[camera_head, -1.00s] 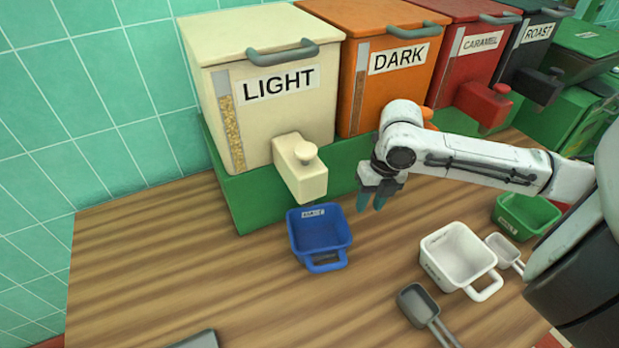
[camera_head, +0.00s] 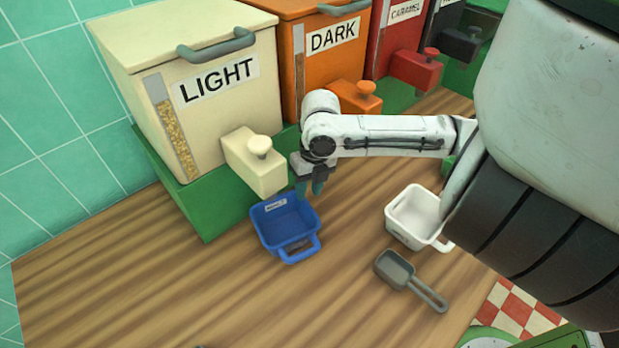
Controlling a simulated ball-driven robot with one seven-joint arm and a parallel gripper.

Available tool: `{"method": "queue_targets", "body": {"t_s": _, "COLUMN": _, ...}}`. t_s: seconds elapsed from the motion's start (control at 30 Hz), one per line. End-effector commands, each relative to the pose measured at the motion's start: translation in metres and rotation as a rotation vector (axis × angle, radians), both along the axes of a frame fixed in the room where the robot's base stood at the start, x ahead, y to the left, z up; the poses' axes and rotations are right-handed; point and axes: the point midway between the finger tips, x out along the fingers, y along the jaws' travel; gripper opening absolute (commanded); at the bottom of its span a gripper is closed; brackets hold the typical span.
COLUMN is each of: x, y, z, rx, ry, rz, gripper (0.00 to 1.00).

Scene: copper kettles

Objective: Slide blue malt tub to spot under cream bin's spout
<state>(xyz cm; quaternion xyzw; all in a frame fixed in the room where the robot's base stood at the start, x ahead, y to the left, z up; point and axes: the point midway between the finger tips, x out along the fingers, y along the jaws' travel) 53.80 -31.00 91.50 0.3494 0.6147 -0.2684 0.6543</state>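The blue malt tub (camera_head: 287,228) stands upright and empty on the wooden counter, its handle toward the front right. It sits just in front of and below the spout (camera_head: 256,160) of the cream bin (camera_head: 190,90) labelled LIGHT. Whether it is fully under the spout's mouth I cannot tell. My gripper (camera_head: 310,188) points down at the tub's back right rim, its dark teal fingers close to or touching that rim. The fingers overlap in this view, so their gap is unclear.
A white tub (camera_head: 411,217) and a grey scoop (camera_head: 398,270) lie to the right. The orange DARK bin (camera_head: 322,50) and red CARAMEL bin (camera_head: 393,40) stand behind, on a green base (camera_head: 190,205). The counter's front left (camera_head: 120,290) is clear.

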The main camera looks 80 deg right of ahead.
Motion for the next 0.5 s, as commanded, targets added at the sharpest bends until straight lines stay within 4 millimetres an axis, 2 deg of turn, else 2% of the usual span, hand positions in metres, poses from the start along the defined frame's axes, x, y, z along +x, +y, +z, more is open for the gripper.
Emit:
{"method": "queue_targets", "body": {"t_s": 0.2, "x": 0.004, "y": 0.004, "z": -0.039, "rx": 0.005, "ry": 0.001, "rz": -0.003, "gripper": 0.34}}
{"method": "queue_targets", "body": {"t_s": 0.5, "x": 0.007, "y": 0.006, "z": -0.071, "rx": 0.002, "ry": 0.0, "rz": -0.002, "gripper": 0.34}}
